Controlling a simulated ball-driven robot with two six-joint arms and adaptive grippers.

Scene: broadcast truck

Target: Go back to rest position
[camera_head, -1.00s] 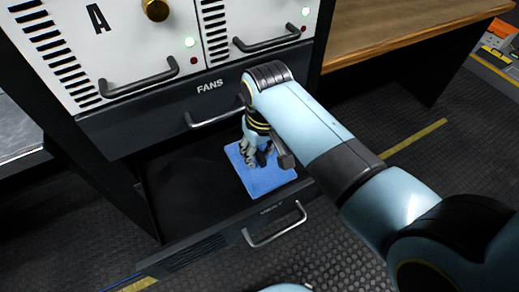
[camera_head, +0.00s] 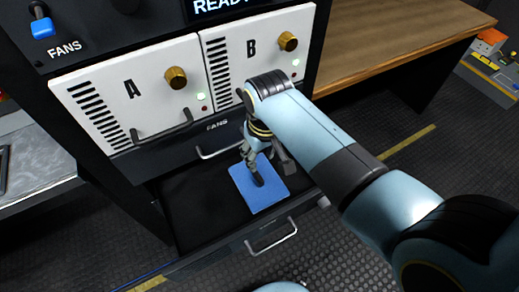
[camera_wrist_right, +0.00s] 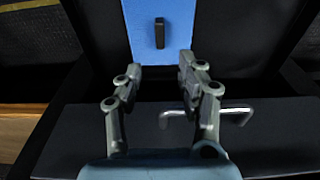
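My right gripper (camera_head: 254,172) is above the open lower drawer (camera_head: 193,208), over a blue mat (camera_head: 267,189) in it. In the right wrist view the right gripper (camera_wrist_right: 160,68) is open, its two fingers apart with nothing between them. My left gripper is not in view.
The rack's panels A (camera_head: 127,92) and B (camera_head: 258,55) have brass knobs and green lights. A blue FANS switch (camera_head: 42,27) is at upper left. A wooden bench (camera_head: 393,38) stands right, a grey surface (camera_head: 30,165) left. Patterned floor is free at lower right.

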